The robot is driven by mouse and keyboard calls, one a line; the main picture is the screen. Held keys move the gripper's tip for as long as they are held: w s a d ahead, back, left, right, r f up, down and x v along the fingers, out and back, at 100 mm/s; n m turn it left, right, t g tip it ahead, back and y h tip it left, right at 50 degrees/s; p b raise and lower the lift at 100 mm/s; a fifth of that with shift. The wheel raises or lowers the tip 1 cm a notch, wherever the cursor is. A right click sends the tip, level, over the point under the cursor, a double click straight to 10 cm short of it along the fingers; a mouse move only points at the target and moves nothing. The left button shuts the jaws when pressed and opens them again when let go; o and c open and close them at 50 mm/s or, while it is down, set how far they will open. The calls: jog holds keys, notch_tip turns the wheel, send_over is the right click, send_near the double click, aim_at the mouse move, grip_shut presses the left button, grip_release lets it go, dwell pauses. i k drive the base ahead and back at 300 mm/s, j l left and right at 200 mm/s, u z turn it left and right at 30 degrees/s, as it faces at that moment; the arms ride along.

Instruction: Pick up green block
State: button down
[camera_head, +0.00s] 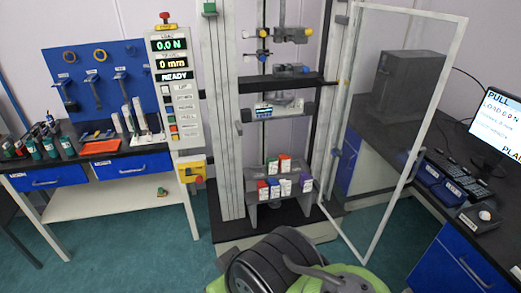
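Several small blocks with white faces and coloured tops stand on the low grey shelf of the test machine. A green block (306,184) is at the right end of the front row. A second green-topped block (272,167) stands behind, at the left of the rear pair. The task does not say which green block is meant. My gripper does not show; green and black parts of my own body fill the bottom middle, in front of the machine.
A red block (263,190) and a blue block (274,189) share the front row. The open framed door (393,128) stands right of the machine. A bench (95,165) with tools is at left, a desk with a monitor (497,122) at right. Green floor (130,250) is clear at left.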

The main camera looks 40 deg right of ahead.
aim_at(271, 168)
jog(key=z, duration=1.55)
